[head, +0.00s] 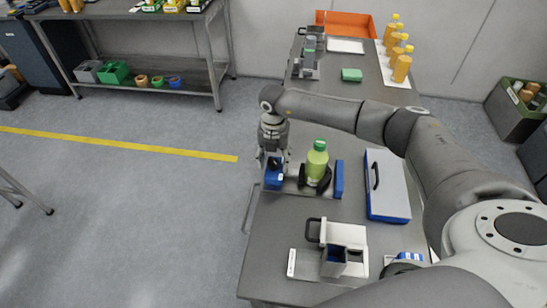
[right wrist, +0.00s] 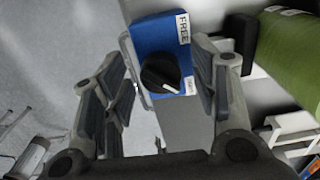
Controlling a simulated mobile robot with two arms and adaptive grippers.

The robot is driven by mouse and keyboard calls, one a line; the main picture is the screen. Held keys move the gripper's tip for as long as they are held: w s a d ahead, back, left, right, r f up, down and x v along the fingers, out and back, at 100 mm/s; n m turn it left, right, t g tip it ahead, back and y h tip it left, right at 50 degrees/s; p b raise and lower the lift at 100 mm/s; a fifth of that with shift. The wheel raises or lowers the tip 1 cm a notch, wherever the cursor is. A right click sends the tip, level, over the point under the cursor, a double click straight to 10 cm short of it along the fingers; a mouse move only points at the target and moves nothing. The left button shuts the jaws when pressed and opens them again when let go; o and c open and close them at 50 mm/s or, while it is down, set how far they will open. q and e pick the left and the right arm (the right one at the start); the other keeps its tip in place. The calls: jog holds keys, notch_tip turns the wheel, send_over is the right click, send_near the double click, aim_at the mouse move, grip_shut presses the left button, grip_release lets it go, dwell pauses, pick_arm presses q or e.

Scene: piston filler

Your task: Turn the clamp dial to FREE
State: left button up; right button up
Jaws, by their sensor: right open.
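The clamp dial (right wrist: 160,72) is a round black knob on a blue block (right wrist: 158,35). In the head view the blue block (head: 273,179) stands left of the green bottle (head: 317,165). The block carries a white FREE label (right wrist: 183,27) and a second, small label (right wrist: 189,86) that I cannot read clearly. A light mark on the knob seems to point toward the second label. My right gripper (head: 274,158) is open above the block, and in the right wrist view its fingers stand on both sides of the dial, apart from it. My left gripper is out of view.
The bottle stands between black clamp jaws (head: 326,181), with a blue upright plate (head: 339,179) to its right. A blue-and-white case (head: 387,186) lies further right. A grey-white fixture (head: 342,236) stands nearer. Orange bottles (head: 401,68) line the table's far end.

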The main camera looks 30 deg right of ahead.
jog(key=c, duration=1)
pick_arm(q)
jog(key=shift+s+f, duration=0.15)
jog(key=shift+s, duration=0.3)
